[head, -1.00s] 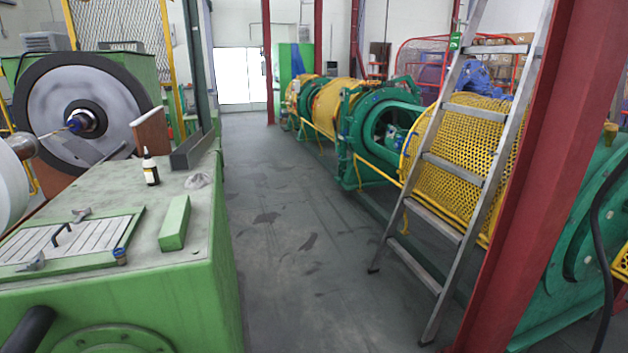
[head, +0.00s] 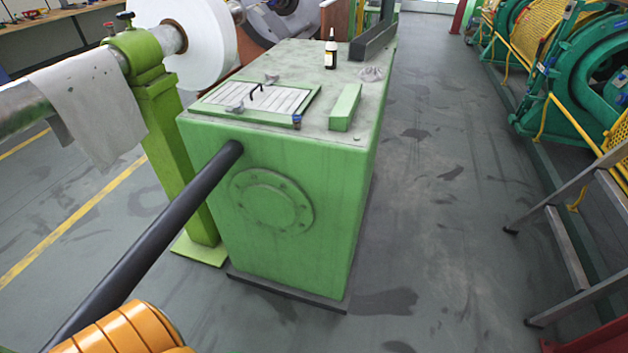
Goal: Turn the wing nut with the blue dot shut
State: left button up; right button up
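A slatted metal panel (head: 262,99) in a green frame lies on top of the green machine box (head: 200,124), with a black handle (head: 256,89) on it. A grey wing-shaped nut (head: 271,79) sits at its far edge and another (head: 235,106) at its near edge. I cannot make out a blue dot on either. A small blue-topped, brownish piece (head: 297,121) stands at the panel's near right corner; its exact shape is too small to tell. Neither of my grippers is in view.
A green block (head: 345,107) and a dark bottle (head: 330,50) stand on the box top, near a crumpled rag (head: 372,73). A black bar (head: 160,235) slants from the box's front. A ladder (head: 570,240) stands at right. The floor (head: 430,190) between is clear.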

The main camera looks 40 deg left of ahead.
aim_at(238, 109)
jog(key=j+u, duration=0.15)
jog(key=u, duration=1.45)
jog(key=i+z, duration=0.25)
jog(key=k, duration=0.05)
